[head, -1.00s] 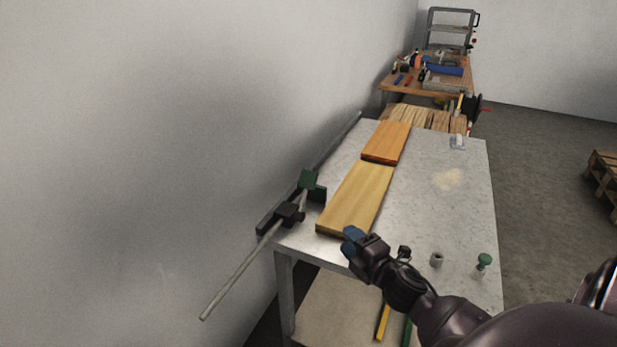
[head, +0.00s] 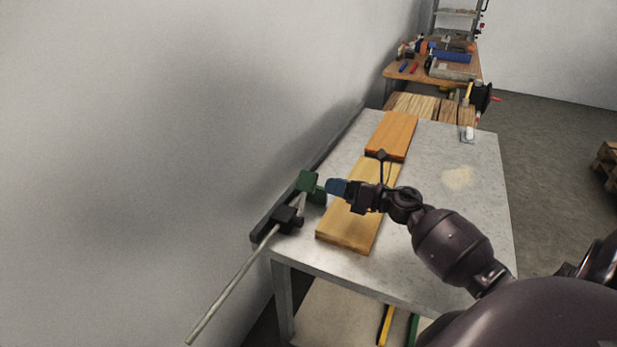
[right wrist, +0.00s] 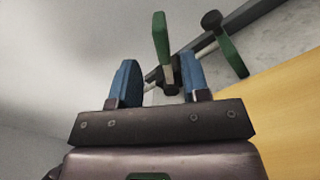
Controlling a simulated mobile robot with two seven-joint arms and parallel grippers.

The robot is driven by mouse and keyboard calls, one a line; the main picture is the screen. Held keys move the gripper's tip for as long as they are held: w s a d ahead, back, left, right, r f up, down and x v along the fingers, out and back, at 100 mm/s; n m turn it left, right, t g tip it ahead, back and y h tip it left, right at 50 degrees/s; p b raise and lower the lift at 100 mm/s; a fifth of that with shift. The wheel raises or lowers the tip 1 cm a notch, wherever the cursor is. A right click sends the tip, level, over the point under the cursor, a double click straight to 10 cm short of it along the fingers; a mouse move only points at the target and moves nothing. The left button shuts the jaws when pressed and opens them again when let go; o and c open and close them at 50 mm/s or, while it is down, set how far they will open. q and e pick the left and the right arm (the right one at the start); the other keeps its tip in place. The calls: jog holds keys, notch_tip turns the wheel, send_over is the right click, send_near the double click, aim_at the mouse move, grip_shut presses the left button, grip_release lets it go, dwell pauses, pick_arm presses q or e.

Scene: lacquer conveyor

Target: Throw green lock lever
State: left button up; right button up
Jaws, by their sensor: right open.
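Two green parts sit on the dark rail along the wall at the left of the table: a green block (head: 308,181) in the head view. In the right wrist view an upright green handle (right wrist: 160,38) on a pale shank stands above a black block, and a second green piece (right wrist: 231,52) with a black end lies to its right. I cannot tell for sure which is the lock lever. My right gripper (head: 335,187) is open and empty, close to the right of the green block. Its blue fingers (right wrist: 160,82) are spread, with the upright green handle showing between and beyond them. My left gripper is out of view.
A yellow board (head: 345,232) and an orange board (head: 390,135) lie on the grey table (head: 475,190), under and beyond my right gripper. A long pale rod (head: 230,290) sticks out from a black block (head: 288,218) on the rail. The wall is close at left.

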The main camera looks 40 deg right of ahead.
aim_at(317, 181)
jog(key=x, duration=0.8)
grip_shut()
